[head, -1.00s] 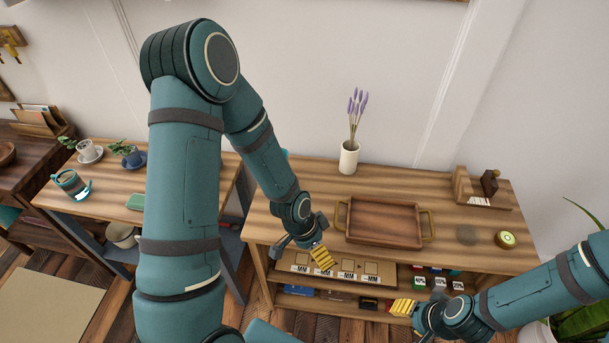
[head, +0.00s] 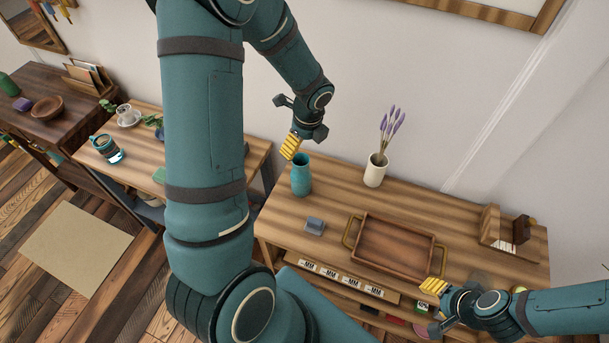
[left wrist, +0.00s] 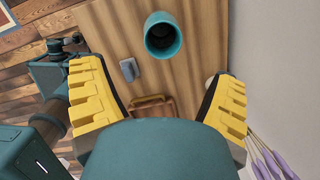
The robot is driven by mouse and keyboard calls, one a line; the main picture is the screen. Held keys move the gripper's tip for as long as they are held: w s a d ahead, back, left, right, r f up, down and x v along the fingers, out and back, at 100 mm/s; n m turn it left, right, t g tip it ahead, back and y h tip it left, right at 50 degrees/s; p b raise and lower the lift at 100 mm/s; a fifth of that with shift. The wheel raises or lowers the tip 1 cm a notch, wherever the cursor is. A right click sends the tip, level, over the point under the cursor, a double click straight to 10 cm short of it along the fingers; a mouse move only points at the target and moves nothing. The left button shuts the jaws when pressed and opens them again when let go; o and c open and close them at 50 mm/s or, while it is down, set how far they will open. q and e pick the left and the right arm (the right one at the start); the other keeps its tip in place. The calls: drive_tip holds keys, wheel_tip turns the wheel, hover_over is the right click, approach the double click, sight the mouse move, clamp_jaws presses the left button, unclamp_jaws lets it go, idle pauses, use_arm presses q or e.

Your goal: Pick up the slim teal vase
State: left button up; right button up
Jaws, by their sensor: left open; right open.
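The slim teal vase (head: 301,175) stands upright at the left end of the wooden shelf unit's top in the head view. The left wrist view looks down at its open mouth (left wrist: 162,38), ahead of and between the yellow fingers. My left gripper (head: 291,146) is open and empty, above the vase and slightly to its left in the head view, apart from it. It also shows in the left wrist view (left wrist: 157,95). My right gripper (head: 433,292) is open and empty near the front right of the unit.
A white vase with lavender (head: 375,171) stands right of the teal vase. A small grey-blue block (head: 315,225) lies in front. A wooden tray (head: 432,268) with handles sits mid-top. A side table (head: 150,173) with cups and plants stands left.

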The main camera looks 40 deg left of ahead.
sight(300, 164)
use_arm(q)
drive_tip(key=f, duration=0.3)
drive_tip(key=a+f, duration=0.1)
drive_tip(key=f, duration=0.3)
drive_tip(key=f+b, duration=0.1)
drive_tip(key=f, duration=0.3)
drive_tip(key=shift+w+a+f, duration=0.1)
drive_tip(key=shift+w+a, duration=0.2)
drive_tip(key=shift+a, duration=0.05)
drive_tip(key=shift+c, duration=0.5)
drive_tip(key=c, duration=1.3)
